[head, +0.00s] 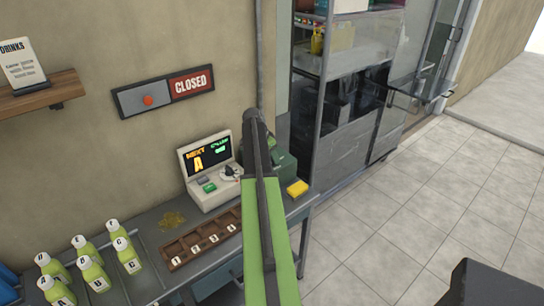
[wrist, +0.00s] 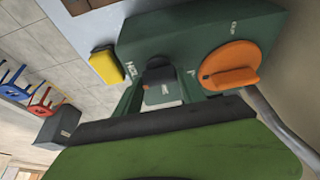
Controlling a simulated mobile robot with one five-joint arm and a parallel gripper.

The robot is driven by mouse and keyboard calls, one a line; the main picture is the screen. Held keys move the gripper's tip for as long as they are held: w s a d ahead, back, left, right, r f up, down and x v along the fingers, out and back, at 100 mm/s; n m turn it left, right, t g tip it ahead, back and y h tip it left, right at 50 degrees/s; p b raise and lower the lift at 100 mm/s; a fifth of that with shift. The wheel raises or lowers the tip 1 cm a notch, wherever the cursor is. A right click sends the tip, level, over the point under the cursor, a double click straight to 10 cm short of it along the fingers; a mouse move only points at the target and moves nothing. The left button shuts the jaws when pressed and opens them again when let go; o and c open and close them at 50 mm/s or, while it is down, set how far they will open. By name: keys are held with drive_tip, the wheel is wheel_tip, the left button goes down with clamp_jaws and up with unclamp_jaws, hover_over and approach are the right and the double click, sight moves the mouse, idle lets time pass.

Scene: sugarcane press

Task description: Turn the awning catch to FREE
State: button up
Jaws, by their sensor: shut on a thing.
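A dark green box (wrist: 190,30) fills the upper middle of the wrist view; part of it shows in the head view (head: 284,168) behind my arm. On its face is a small black catch piece (wrist: 158,72) with white lettering on both sides, too small to read surely. My gripper (wrist: 160,88) is at this face, its green fingers either side of the black piece and shut on it. An orange knob (wrist: 230,66) with a raised grip sits to the right on the same box. In the head view my arm hides the gripper and the catch.
A yellow sponge-like block (head: 297,188) lies right of the box. A display unit (head: 211,170) reading NEXT A stands to the left. Several lettered bottles (head: 91,272) and a numbered wooden tray (head: 205,240) share the bench. A CLOSED sign (head: 190,84) hangs above.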

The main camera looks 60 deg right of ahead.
drive_tip(key=shift+s+a, duration=0.1)
drive_tip(key=shift+a+f+n, duration=0.1)
drive_tip(key=shift+a+n, duration=0.1)
drive_tip(key=shift+n, duration=0.4)
drive_tip(key=n+t, duration=0.1)
drive_tip(key=n, duration=0.2)
drive_tip(key=n+t, duration=0.1)
drive_tip(key=n, duration=0.2)
drive_tip(key=shift+s+t, duration=0.2)
drive_tip(key=shift+t, duration=0.2)
drive_tip(key=n+t, duration=0.1)
drive_tip(key=n, duration=0.1)
drive_tip(key=n+y, duration=0.1)
drive_tip(key=n, duration=0.2)
drive_tip(key=shift+s+d+n+t, duration=0.1)
drive_tip(key=shift+d+n+t, duration=0.1)
drive_tip(key=shift+n+t, duration=0.15)
drive_tip(key=n, duration=0.2)
drive_tip(key=n+t+y, duration=0.1)
drive_tip(key=n, duration=0.1)
drive_tip(key=shift+d+n+y, duration=0.15)
drive_tip(key=shift+n+y, duration=0.15)
drive_tip(key=shift+n, duration=0.05)
drive_tip(key=shift+s+n, duration=0.1)
drive_tip(key=shift+n, duration=0.2)
drive_tip(key=o, duration=1.4)
